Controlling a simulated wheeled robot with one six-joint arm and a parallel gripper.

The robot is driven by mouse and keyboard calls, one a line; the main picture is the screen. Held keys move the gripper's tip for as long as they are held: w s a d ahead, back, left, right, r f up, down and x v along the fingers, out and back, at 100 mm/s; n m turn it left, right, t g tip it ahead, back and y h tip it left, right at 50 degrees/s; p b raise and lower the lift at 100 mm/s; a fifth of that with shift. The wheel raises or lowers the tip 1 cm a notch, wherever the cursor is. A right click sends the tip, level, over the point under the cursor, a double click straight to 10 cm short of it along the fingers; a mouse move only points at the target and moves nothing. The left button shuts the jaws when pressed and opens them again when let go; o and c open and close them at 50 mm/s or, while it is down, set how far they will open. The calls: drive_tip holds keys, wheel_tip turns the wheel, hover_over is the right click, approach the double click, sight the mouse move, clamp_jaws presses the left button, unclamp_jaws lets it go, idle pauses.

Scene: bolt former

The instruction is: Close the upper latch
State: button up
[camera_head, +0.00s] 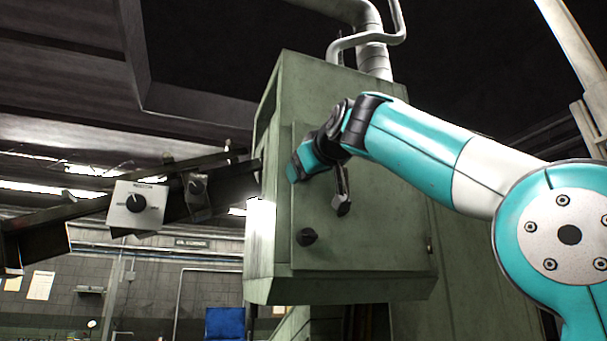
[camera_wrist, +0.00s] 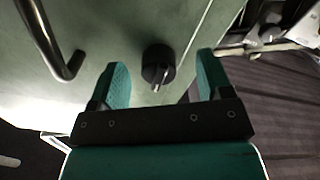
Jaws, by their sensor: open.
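My gripper (camera_head: 299,165) is at the upper left part of the green cabinet door (camera_head: 375,235). In the wrist view its two teal fingers (camera_wrist: 162,85) are open, with a round black latch knob (camera_wrist: 158,65) between and beyond them. Gaps show on both sides of the knob, and the grip is empty. This appears to be the upper latch, which my gripper and wrist hide in the head view. The lower latch (camera_head: 307,237), a black knob, stands clear below my gripper. The door looks flush with the cabinet.
A bar-shaped door handle (camera_head: 342,192) is right of my gripper; it also shows at the wrist view's left (camera_wrist: 52,42). A white control box (camera_head: 139,205) with a black dial is on a dark beam to the left. A pipe (camera_head: 373,58) rises above the cabinet.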

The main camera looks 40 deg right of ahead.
drive_tip(key=m+b, duration=0.1)
drive_tip(key=m, duration=1)
drive_tip(key=shift+r, duration=0.1)
drive_tip(key=shift+c, duration=0.4)
clamp_jaws()
drive_tip(key=n, duration=1.1)
drive_tip(key=shift+p, duration=0.35)
drive_tip(key=shift+o, duration=0.4)
unclamp_jaws()
